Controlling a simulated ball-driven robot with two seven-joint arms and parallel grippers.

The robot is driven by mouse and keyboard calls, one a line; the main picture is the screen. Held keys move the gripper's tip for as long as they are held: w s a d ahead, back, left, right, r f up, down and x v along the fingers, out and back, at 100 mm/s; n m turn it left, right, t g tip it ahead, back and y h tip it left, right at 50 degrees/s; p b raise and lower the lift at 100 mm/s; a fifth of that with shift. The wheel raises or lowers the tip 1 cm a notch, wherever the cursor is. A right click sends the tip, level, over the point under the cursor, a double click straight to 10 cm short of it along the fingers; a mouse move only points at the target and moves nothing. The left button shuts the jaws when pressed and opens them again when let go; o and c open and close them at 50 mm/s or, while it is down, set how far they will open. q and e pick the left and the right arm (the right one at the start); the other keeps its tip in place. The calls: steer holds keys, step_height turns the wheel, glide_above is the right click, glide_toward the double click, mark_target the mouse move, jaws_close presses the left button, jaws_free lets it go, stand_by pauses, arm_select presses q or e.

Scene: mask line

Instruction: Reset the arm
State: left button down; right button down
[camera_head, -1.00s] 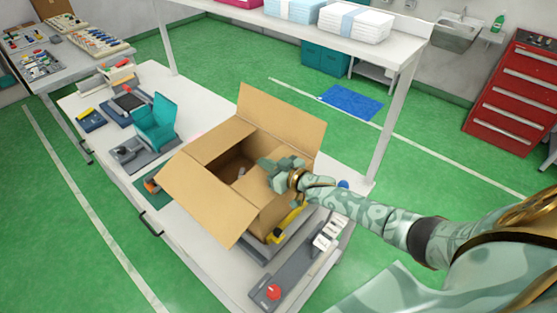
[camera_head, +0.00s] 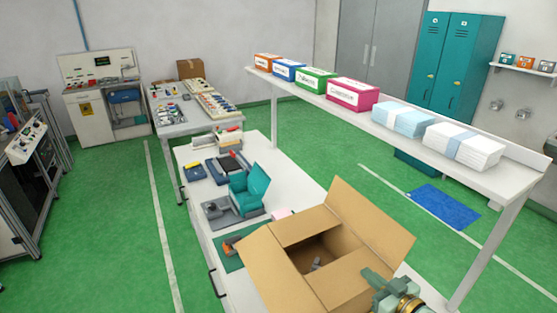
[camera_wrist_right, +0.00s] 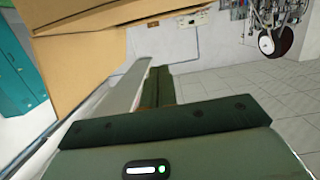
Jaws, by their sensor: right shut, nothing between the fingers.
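My right gripper (camera_head: 382,288) shows at the bottom of the head view, in front of the right flap of an open cardboard box (camera_head: 342,284). It is shut with nothing held. In the right wrist view its fingers (camera_wrist_right: 157,90) lie together, and a brown cardboard surface (camera_wrist_right: 85,50) fills the upper left. The box stands on the white workbench (camera_head: 222,250) with its flaps spread, and a small grey item (camera_head: 315,264) lies inside. Whether the gripper touches the box, I cannot tell. My left gripper is not in view.
A raised shelf (camera_head: 385,133) with coloured cartons and white packs runs behind the bench. A teal device (camera_head: 250,188) and dark trays stand left of the box. A second table (camera_head: 185,125) is farther back. The green floor (camera_head: 110,230) at left is clear.

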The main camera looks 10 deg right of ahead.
steer(key=s+a+n+g+h, duration=0.2)
steer(key=s+a+g+h, duration=0.15)
steer(key=s+a, duration=0.3)
steer(key=s+d+r+n+g+h, duration=0.1)
steer(key=s+d+r+g+h, duration=0.15)
steer(key=s, duration=0.45)
steer(key=s+d+r+g+h, duration=0.2)
steer(key=s+d+h, duration=0.15)
steer(key=s, duration=0.25)
steer(key=s+a+f+g+y+b, duration=0.1)
steer(key=s+a+f+g+b, duration=0.35)
steer(key=f, duration=1.65)
steer(key=s+a+f+t+y+b, duration=0.15)
steer(key=f+b, duration=0.55)
steer(key=f, duration=1.3)
steer(key=s+d+f+m+g+y+b, duration=0.1)
steer(key=s+f+m+g+b, duration=0.2)
steer(key=s+f+b, duration=0.6)
steer(key=s+f, duration=0.9)
steer(key=f, duration=0.4)
steer(key=shift+s+y, duration=0.4)
